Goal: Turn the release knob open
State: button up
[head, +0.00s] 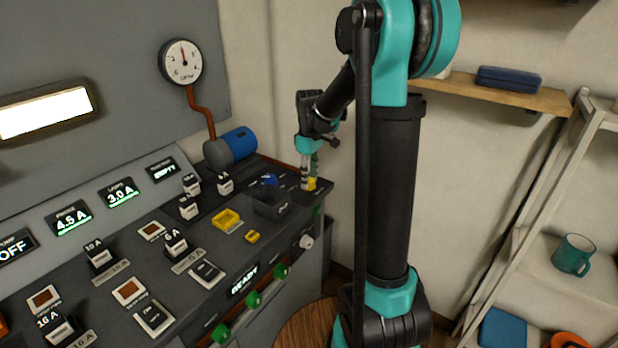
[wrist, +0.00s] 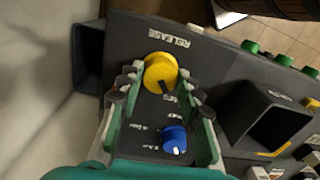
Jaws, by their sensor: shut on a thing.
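The yellow release knob (wrist: 160,72) sits on the dark console top beside the printed word RELEASE in the wrist view. It also shows at the console's far right corner in the head view (head: 311,184). My gripper (head: 308,178) points down onto it, and its green-sided fingers (wrist: 162,88) reach to either side of the knob. The gripper is shut on the knob. The knob's exact turn angle is hard to read. A blue knob (wrist: 174,138) with small markings lies close by, seen between the fingers in the wrist view.
An open dark square box (head: 272,206) stands on the console close to the gripper. Breakers, switches and yellow parts (head: 226,219) cover the console's left. A blue cylinder (head: 238,142) lies behind. The wall is close behind; a shelf rack (head: 540,190) stands right.

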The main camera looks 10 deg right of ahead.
aim_at(310, 180)
jog(key=m, duration=1.2)
jog(key=shift+t, duration=0.3)
jog(key=shift+m, duration=2.2)
jog(key=o, duration=1.2)
jog(key=shift+c, duration=0.2)
notch_tip(310, 180, up, 12)
jog(key=shift+s+d, duration=0.15)
